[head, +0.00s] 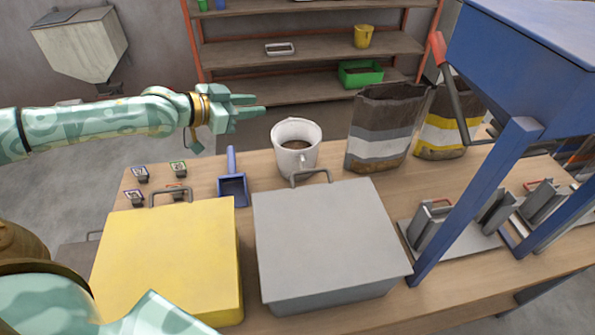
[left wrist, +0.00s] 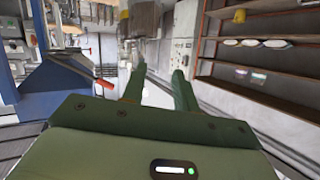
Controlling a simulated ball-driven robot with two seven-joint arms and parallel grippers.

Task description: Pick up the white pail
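The white pail (head: 288,157) stands upright on the wooden table, behind the grey box, with brown material inside. My left gripper (head: 258,105) is in the air up and to the left of the pail in the head view, fingers pointing right. It is apart from the pail. In the left wrist view its two fingers (left wrist: 159,88) stand apart with nothing between them. The pail does not show in the left wrist view. My right gripper is not in view.
A grey lidded box (head: 325,235) and a yellow box (head: 168,255) stand in front. A blue scoop (head: 232,188) lies left of the pail. Open sacks (head: 380,130) stand to its right. A blue machine frame (head: 475,205) rises at right. Shelves (head: 310,50) are behind.

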